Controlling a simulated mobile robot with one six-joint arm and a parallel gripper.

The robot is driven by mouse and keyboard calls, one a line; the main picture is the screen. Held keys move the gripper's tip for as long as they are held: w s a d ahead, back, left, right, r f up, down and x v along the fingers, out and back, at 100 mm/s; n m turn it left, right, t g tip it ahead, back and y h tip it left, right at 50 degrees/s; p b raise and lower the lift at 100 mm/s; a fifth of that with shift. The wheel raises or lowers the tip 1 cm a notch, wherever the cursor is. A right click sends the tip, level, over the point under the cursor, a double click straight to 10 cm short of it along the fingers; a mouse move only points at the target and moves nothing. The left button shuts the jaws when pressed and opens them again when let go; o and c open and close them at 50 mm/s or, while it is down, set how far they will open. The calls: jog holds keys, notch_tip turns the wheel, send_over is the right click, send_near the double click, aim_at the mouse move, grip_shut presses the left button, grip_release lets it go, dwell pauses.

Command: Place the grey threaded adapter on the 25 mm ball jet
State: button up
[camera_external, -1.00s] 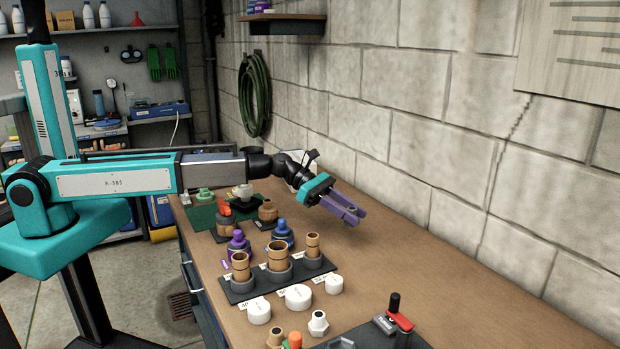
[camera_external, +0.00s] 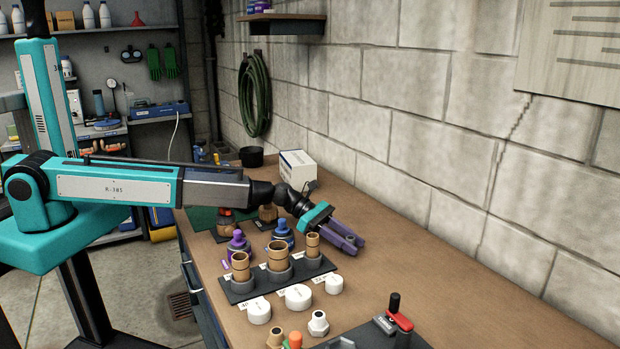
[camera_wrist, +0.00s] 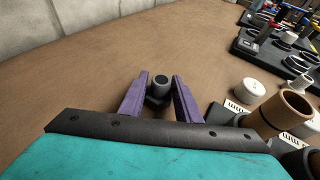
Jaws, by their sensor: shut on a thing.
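My gripper (camera_external: 349,243) has purple jaws and is shut on the grey threaded adapter (camera_wrist: 160,82), a small dark grey cylinder with a round opening. In the external view only a bit of grey shows between the jaw tips. It is low over the bare bench, behind and right of a black rack (camera_external: 240,293). The rack carries three brown tubes (camera_external: 277,254) of different widths in grey collars, with white labels in front. I cannot read the labels, so I cannot tell which piece is the 25 mm ball jet. One tube (camera_wrist: 284,112) shows at the right of the wrist view.
Purple (camera_external: 238,245) and blue (camera_external: 283,233) fittings stand behind the rack, white caps (camera_external: 298,296) in front. A red-handled tool (camera_external: 399,320) stands at the front. A white box (camera_external: 297,168) is at the back. Bench along the block wall is clear.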

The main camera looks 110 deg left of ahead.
aim_at(352, 237)
jog(key=b+v, duration=0.1)
jog(key=v, duration=0.4)
jog(key=shift+s+r, duration=0.1)
jog(key=shift+r, duration=0.7)
jog(key=shift+s+a+r, duration=0.3)
jog(key=shift+s+a, duration=0.15)
jog(key=shift+a, duration=0.1)
jog(key=a+f+p+v, duration=0.1)
jog(key=a+p+v, duration=0.1)
jog(key=v, duration=1.7)
jog(key=a+f+p+v, duration=0.1)
jog(key=a+p+v, duration=0.1)
jog(key=v, duration=1.8)
jog(key=shift+w+a+m, duration=0.2)
jog(key=shift+a+m, duration=0.1)
jog(key=shift+a, duration=0.35)
